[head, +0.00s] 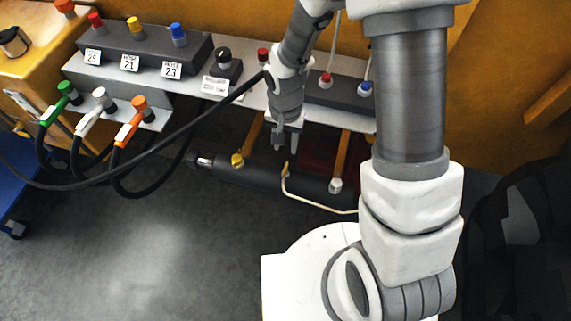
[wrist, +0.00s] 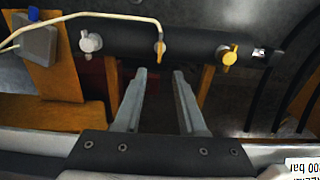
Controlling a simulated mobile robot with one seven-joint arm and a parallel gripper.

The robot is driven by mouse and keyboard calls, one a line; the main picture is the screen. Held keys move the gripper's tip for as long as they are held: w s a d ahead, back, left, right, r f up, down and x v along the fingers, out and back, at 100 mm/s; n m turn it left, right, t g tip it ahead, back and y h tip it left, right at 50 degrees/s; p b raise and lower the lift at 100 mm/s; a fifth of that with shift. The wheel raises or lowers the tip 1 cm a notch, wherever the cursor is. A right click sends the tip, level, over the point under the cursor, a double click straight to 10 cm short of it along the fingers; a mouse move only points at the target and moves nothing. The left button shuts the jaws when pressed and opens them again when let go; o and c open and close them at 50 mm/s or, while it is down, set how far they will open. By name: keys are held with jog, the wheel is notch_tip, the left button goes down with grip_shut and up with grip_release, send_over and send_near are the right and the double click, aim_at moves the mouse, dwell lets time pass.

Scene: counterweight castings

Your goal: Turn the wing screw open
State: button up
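A dark horizontal cylinder (head: 262,178) lies low in front of the bench. The frames do not tell which is the task's wing screw. My gripper (head: 287,146) is open and empty, pointing at the cylinder. In the wrist view its fingertips (wrist: 159,74) are apart, just short of the middle screw.
A grey bench (head: 185,92) above carries dark blocks with coloured caps and labels. Green, white and orange hose connectors (head: 130,133) hang at left, and a black hose crosses before the bench. A blue cart (head: 22,190) stands at far left.

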aim_at(285, 168)
notch_tip(285, 168, down, 11)
jog(key=shift+f+b, duration=0.1)
jog(key=shift+b, duration=0.75)
grip_shut()
